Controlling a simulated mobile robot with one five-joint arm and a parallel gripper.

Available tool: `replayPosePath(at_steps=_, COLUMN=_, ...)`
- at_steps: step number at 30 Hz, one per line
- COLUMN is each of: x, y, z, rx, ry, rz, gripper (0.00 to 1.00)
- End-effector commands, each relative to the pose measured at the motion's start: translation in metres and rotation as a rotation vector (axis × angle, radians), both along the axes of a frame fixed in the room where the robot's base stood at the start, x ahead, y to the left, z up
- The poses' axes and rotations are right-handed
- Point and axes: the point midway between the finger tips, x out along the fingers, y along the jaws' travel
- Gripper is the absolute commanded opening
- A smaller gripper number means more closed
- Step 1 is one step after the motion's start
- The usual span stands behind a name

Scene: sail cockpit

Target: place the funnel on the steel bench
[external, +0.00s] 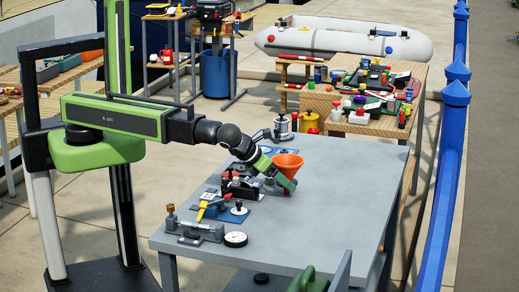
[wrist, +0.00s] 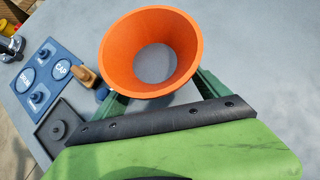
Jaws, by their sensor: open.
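The orange funnel (external: 288,161) is at my gripper (external: 287,181) above the grey steel bench (external: 345,185), wide mouth up. In the wrist view the funnel (wrist: 122,55) sits between the two green fingers of my gripper (wrist: 160,92), which are open on either side of it. Grey shows through the funnel's bottom opening. The funnel hides the fingertips and its own lower end, so I cannot tell whether it touches the bench (wrist: 265,60).
Blue labelled panels (wrist: 48,72) and a dark square tray (wrist: 60,127) lie left of the funnel in the wrist view. The bench's right side is clear.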

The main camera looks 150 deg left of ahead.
Motion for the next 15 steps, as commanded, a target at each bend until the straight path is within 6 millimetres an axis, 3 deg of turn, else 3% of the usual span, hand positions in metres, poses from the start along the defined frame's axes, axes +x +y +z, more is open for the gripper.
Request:
replayPosePath(at_steps=1, x=0.0009, y=0.0063, z=-0.0112, rx=0.000, ry=-0.001, rz=0.001, gripper=0.85)
replayPosePath(at_steps=8, x=0.0004, y=0.0083, z=-0.0085, rx=0.000, ry=-0.001, rz=-0.001, gripper=0.85)
replayPosePath(at_steps=15, x=0.0003, y=0.0082, z=-0.0083, rx=0.000, ry=-0.001, rz=-0.001, gripper=0.55)
